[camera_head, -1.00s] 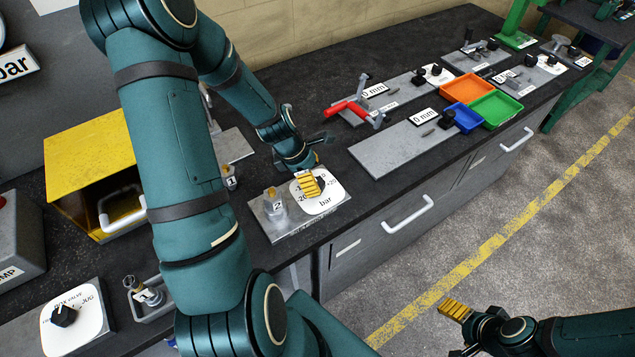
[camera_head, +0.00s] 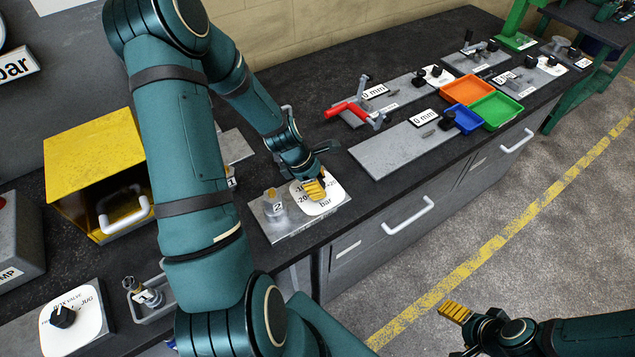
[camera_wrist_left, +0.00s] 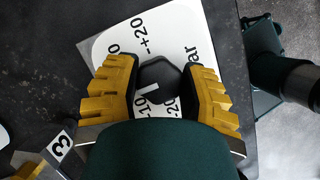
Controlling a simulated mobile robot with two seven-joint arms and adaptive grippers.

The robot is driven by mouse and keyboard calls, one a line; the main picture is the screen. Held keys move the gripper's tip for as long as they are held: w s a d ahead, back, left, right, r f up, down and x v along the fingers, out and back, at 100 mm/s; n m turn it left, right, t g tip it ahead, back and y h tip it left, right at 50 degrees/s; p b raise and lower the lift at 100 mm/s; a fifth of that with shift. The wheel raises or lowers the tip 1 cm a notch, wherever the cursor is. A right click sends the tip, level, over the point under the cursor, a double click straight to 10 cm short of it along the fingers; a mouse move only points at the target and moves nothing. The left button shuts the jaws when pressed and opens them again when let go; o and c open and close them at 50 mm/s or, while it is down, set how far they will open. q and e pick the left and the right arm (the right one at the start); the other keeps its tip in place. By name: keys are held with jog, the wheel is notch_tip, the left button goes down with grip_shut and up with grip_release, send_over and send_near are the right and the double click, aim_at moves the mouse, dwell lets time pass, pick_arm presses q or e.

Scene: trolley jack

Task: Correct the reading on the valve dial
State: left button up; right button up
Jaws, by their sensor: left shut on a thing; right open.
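The valve dial (camera_head: 325,204) is a white plate with numbers and "bar" on a grey metal base, on the bench in the head view. It also shows in the left wrist view (camera_wrist_left: 179,34), with "+20", "-10" and "-20" readable. My left gripper (camera_head: 314,188) is over the dial, its yellow fingers on either side of the black knob (camera_wrist_left: 160,76). The fingers are shut on the knob, whose white pointer line shows in part. The gripper hides much of the scale in the head view. My right gripper (camera_head: 457,332) is open and empty, low at the right, away from the bench.
A yellow box (camera_head: 95,150) is at the left. A grey plate (camera_head: 400,148), a red-handled clamp (camera_head: 345,110) and coloured trays (camera_head: 468,90) lie further along the bench.

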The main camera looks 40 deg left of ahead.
pick_arm(q)
jog(key=m, duration=0.2)
jog(key=m+g, duration=0.1)
jog(key=m, duration=0.1)
jog(key=shift+m+g+h, duration=0.3)
jog(key=shift+m+h, duration=0.1)
jog(key=m+g, duration=0.1)
jog(key=m, duration=0.3)
jog(key=shift+m+g+p, duration=0.3)
jog(key=shift+g+p, duration=0.05)
jog(key=shift+g, duration=0.05)
jog(key=m+g, duration=0.1)
jog(key=m, duration=0.3)
jog(key=shift+f+m+g, duration=0.1)
jog(key=shift+m+g, duration=0.2)
jog(key=shift+g, duration=0.1)
jog(key=shift+s+m+g+y, duration=0.15)
jog(key=shift+m+g+y, duration=0.4)
jog(key=shift+m, duration=1.35)
jog(key=o, duration=1.2)
